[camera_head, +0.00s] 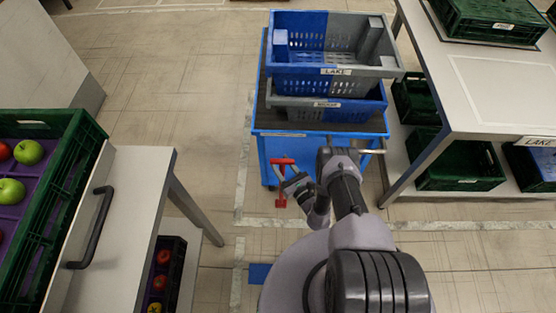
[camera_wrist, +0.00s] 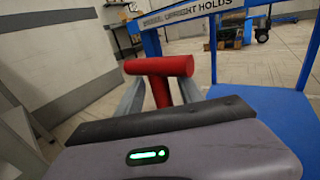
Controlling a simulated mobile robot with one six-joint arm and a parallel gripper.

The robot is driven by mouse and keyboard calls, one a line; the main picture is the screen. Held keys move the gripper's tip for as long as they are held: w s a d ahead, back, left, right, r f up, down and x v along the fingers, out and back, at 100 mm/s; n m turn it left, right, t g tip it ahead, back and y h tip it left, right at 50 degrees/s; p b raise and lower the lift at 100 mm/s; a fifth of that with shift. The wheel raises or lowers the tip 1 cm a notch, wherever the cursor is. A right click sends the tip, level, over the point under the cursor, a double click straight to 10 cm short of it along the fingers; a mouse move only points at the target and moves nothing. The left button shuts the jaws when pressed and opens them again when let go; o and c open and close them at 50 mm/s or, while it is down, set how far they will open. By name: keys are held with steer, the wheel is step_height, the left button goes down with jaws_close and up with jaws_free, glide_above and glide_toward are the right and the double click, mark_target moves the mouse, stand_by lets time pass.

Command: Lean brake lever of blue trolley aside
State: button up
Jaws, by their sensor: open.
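The blue trolley (camera_head: 265,149) stands ahead with stacked blue and grey crates on it. Its red brake lever (camera_head: 281,180) is at the trolley's near left, with a T-shaped top bar, and looks upright. In the wrist view the red lever (camera_wrist: 160,67) shows close up, its stem between my two fingers. My gripper (camera_head: 292,183) is open around the lever's stem. In the wrist view my gripper (camera_wrist: 160,95) has one finger at each side of the stem; whether either touches it I cannot tell. The lever's lower end is hidden in the wrist view.
A table with a green crate of apples (camera_head: 85,140) stands at the left. A table (camera_head: 500,90) with green crates (camera_head: 455,168) on its shelf stands close at the trolley's right. The upper trolley crate (camera_head: 350,70) is labelled LAKE. Floor between the left table and trolley is clear.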

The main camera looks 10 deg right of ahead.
steer(key=shift+b+x, duration=0.35)
steer(key=shift+x, duration=1)
jaws_close()
steer(key=shift+d, duration=0.1)
stand_by(0.3)
